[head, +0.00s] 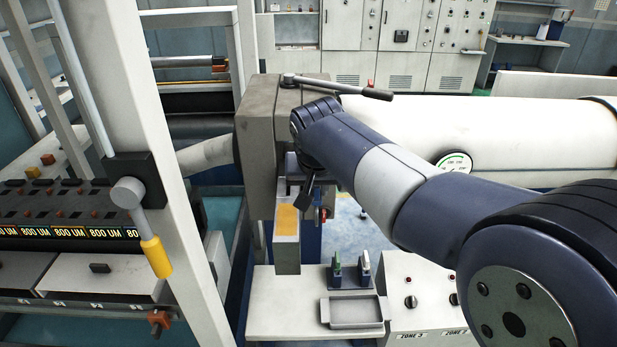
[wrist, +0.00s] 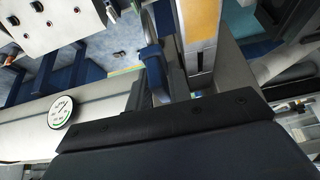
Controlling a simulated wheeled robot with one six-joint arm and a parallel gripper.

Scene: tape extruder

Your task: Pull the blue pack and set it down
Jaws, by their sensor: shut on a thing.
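My gripper (head: 308,194) reaches down in front of the grey machine block (head: 262,135), and its fingers are partly hidden by my arm. In the wrist view the gripper (wrist: 172,82) is shut on a blue part, which I take to be the blue pack (wrist: 152,58). Most of that part is hidden by the fingers. A grey slide with an orange-yellow face (head: 287,219) stands close beside the gripper; it also shows in the wrist view (wrist: 199,22). I cannot tell whether the pack is still seated in the block.
A pale shelf (head: 275,310) below bears a shallow grey tray (head: 356,313) that looks empty. Two small upright holders with a green handle (head: 337,262) and a white handle (head: 365,261) stand behind it. A lever bar (head: 345,88) tops the block. A control box (head: 425,290) is at right.

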